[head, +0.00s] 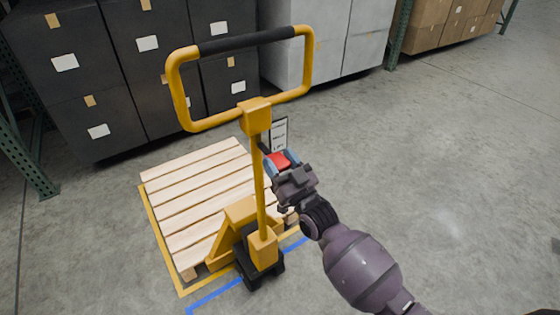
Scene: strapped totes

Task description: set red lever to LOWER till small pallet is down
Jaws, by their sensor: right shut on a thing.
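The red lever (279,159) is on the right side of the yellow pallet jack's upright shaft (257,170), below the handle loop. My right gripper (282,163) is shut on the red lever, reaching in from the lower right. A small white label plate (279,133) with dark text stands just behind the lever; its words are too small to read surely. The small wooden pallet (195,190) sits over the jack's forks. Its height above the floor cannot be told from this angle. My left gripper is not in view.
The yellow handle loop (175,85) with a black grip rises above my right gripper. Yellow and blue tape (215,293) marks the floor around the pallet. Dark stacked totes (60,100) and a green rack post (35,165) stand behind. The floor at the right is clear.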

